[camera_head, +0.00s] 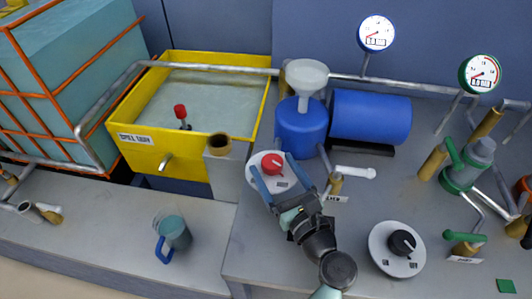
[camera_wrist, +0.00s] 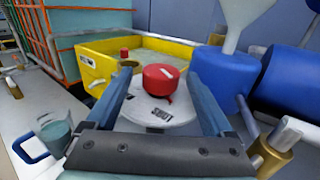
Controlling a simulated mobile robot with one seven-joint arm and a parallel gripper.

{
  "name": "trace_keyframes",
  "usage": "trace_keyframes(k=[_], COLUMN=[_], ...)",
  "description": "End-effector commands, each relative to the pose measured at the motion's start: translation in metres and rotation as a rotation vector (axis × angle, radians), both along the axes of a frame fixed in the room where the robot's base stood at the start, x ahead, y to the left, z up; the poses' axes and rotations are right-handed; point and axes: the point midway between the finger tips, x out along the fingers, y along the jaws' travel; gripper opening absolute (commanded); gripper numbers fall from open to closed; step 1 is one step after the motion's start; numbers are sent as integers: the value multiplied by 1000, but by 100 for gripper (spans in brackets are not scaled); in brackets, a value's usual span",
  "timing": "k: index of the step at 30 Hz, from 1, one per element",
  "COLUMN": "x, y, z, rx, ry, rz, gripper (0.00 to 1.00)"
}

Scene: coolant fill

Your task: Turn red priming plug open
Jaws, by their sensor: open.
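The red priming plug (camera_head: 272,163) is a round red knob on a pale round plate (camera_head: 256,183) with printed labels. In the wrist view the red plug (camera_wrist: 160,82) sits ahead on its plate (camera_wrist: 157,115); the label nearest me reads "SHUT". A short light mark shows on top of the knob. My gripper (camera_head: 271,172) is open, with its blue-grey fingers on both sides of the plug. In the wrist view the fingers of my gripper (camera_wrist: 158,88) reach forward left and right of the plug, with gaps between. I cannot tell exactly how high the fingertips are.
A blue tank with a white funnel (camera_head: 306,76) stands just behind the plug. A white-handled valve (camera_head: 355,172) is close at right. A black dial (camera_head: 402,243) is at front right. A yellow spill tray (camera_head: 190,145) and a blue-handled jug (camera_head: 174,234) are at left.

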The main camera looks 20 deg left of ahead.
Motion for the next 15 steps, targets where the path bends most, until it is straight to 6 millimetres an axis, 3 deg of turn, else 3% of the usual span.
trace_keyframes(k=[6, 15], x=[23, 32], y=[27, 38], z=[0, 0], rx=[-1, -1], ry=[-2, -2], rz=[2, 0], gripper=[86, 86])
